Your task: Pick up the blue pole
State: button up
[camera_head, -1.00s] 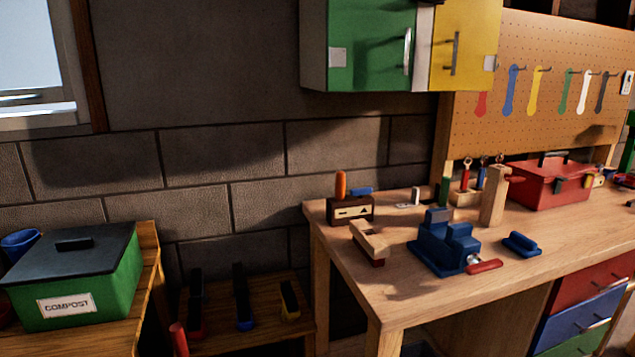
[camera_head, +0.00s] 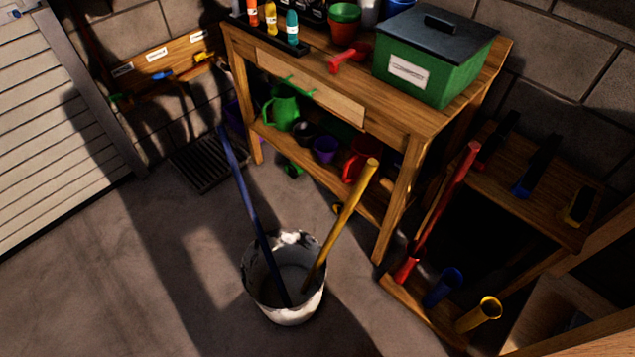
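The blue pole (camera_head: 244,192) is a long dark-blue stick standing in a white bucket (camera_head: 285,314) on the floor. It leans to the left, its upper end near the potting bench's left front leg in the picture. Its lower end rests inside the bucket. A yellow pole (camera_head: 342,220) stands in the same bucket and leans to the right, apart from the blue pole at the top. My gripper is not in view.
A wooden bench (camera_head: 402,190) with a green compost box (camera_head: 435,75) stands behind the bucket. A rack at right holds a red pole (camera_head: 440,208), with empty blue (camera_head: 444,285) and yellow (camera_head: 480,313) tubes. Floor (camera_head: 130,290) left of the bucket is clear.

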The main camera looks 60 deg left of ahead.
aim_at(221, 130)
jog(key=u, duration=2.85)
